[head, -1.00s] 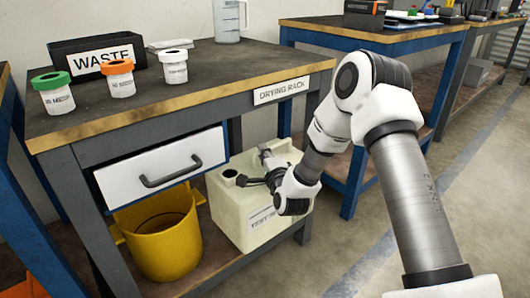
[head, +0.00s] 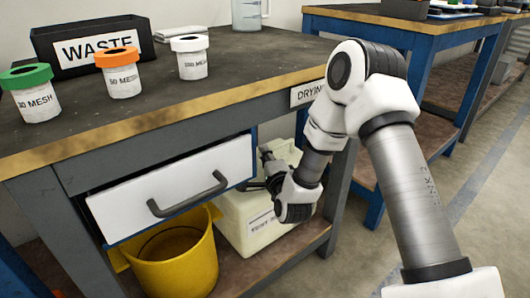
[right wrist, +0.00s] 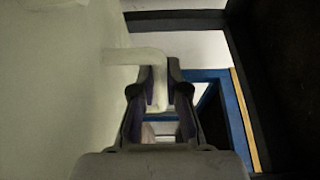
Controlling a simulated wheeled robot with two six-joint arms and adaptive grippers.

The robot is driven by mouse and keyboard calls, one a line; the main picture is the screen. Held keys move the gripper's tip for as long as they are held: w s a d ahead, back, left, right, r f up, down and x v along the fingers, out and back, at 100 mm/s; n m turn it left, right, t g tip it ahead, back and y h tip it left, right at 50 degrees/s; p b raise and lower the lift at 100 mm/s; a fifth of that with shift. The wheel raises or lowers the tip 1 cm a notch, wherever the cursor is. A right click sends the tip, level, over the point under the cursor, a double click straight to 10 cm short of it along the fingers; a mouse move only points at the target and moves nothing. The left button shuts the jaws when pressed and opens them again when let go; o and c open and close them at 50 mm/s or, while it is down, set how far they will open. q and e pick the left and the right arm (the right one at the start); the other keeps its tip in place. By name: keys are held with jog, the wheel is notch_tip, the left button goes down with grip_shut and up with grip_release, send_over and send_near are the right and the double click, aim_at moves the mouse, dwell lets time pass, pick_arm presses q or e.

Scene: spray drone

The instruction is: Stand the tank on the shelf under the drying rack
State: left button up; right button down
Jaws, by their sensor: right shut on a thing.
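The tank (head: 238,222) is a pale, boxy container with a printed label, upright under the bench marked as the drying rack (head: 305,94). The drawer front hides part of its top. Its base is at the lower shelf (head: 300,246); I cannot tell whether it touches. My right gripper (head: 266,172) is at the tank's top. In the right wrist view, the fingers (right wrist: 155,92) are closed around the tank's pale handle (right wrist: 150,58), and the tank's wall (right wrist: 60,100) fills the left side. My left gripper is not in view.
A yellow bucket (head: 172,262) stands left of the tank. A white drawer (head: 172,187) with a dark handle is above it. Bench legs flank the shelf. On the benchtop are a waste box (head: 92,45), several lidded jars and a clear jug (head: 246,14).

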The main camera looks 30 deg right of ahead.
aim_at(264, 188)
jog(key=c, duration=1.2)
grip_release()
jog(key=shift+r, duration=0.1)
jog(key=shift+s+a, duration=0.1)
jog(key=shift+s, duration=0.1)
jog(key=p+v, duration=0.1)
jog(key=v, duration=1)
jog(key=shift+s+p, duration=0.3)
jog(key=shift+s, duration=0.05)
jog(key=shift+a, duration=0.1)
